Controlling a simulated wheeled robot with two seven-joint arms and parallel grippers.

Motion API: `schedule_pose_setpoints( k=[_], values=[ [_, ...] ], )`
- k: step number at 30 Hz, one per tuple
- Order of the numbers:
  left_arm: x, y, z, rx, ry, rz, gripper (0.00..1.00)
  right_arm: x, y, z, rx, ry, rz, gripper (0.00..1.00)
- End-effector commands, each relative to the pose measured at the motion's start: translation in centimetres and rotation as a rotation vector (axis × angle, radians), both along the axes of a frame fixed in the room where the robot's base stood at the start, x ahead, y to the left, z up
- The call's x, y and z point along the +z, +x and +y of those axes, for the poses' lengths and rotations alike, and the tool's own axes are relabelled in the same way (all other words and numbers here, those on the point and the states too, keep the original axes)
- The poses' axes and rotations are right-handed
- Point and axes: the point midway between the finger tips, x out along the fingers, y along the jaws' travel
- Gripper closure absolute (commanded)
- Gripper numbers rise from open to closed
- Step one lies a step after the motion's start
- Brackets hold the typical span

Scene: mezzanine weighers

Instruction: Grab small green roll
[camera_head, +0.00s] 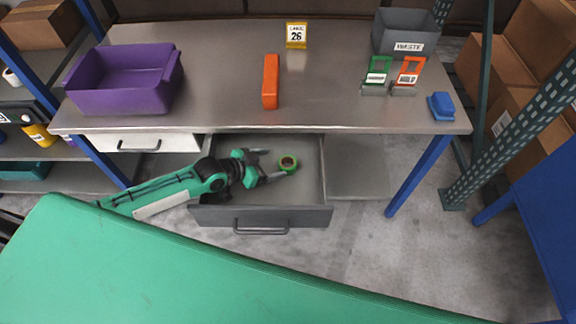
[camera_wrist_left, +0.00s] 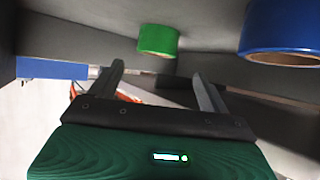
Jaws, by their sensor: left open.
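A small green roll (camera_head: 289,163) with a tan core sits inside the open grey drawer (camera_head: 304,217) under the bench. My left gripper (camera_head: 276,164) reaches into the drawer from the left, open and empty, with its fingertips close to the roll. In the left wrist view the green roll (camera_wrist_left: 158,40) shows beyond the two fingertips (camera_wrist_left: 157,72), roughly centred between them, and not gripped. A larger blue roll (camera_wrist_left: 280,28) shows at the right of that view; I cannot make it out in the head view. My right gripper is not in view.
The drawer's walls surround my left gripper. The bench top (camera_head: 215,75) above carries a purple bin (camera_head: 120,88), an orange block (camera_head: 271,82), a grey waste bin (camera_head: 405,32) and a blue object (camera_head: 441,106). A blue bench leg (camera_head: 417,175) stands right of the drawer.

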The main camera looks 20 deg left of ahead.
Motion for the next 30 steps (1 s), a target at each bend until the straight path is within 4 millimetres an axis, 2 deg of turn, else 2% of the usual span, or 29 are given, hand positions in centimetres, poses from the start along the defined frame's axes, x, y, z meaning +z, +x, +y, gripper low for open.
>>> schedule_pose_setpoints(
  k=[12, 22, 23, 30],
  values=[
    [-2.8, 2.7, -3.1, 0.0, -0.001, 0.001, 0.2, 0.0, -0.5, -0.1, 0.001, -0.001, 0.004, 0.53],
    [-3.3, 3.3, -3.5, 0.0, 0.001, -0.001, 0.2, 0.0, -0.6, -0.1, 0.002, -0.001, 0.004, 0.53],
    [-3.3, 3.3, -3.5, 0.0, 0.001, -0.001, 0.22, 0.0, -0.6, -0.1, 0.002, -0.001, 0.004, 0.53],
    [-3.3, 3.3, -3.5, 0.0, 0.001, 0.0, 0.69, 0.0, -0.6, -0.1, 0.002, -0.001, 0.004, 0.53]
  ],
)
